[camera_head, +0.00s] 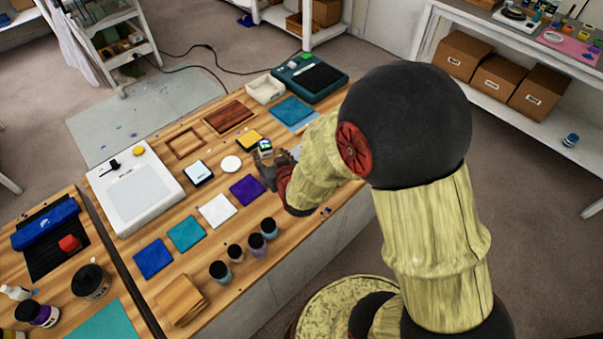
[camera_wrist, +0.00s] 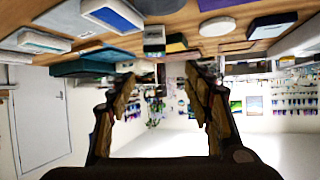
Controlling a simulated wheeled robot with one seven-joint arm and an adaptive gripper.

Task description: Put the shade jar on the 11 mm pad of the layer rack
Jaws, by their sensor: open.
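My gripper (camera_head: 268,163) is low over the far right part of the wooden table, fingers spread and apart. In the wrist view, which is upside down, the open fingers (camera_wrist: 160,74) have empty space between them. A small white and dark green block-like item (camera_wrist: 154,40) shows beyond the fingertips; in the head view it is close by the gripper (camera_head: 265,146). Several dark-topped jars (camera_head: 220,271) stand in a row along the table's front edge; I cannot tell which is the shade jar. Flat blue (camera_head: 153,259), teal (camera_head: 186,233), white (camera_head: 217,210) and purple (camera_head: 247,189) squares lie behind them. No 11 mm marking is readable.
A white device (camera_head: 134,188) is at the table's left. A white-topped box (camera_head: 198,173), a white disc (camera_head: 230,163) and a yellow-topped item (camera_head: 249,138) lie near my gripper. A wooden frame (camera_head: 185,144), a white tray (camera_head: 265,89) and a dark teal scale-like device (camera_head: 310,77) are behind.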

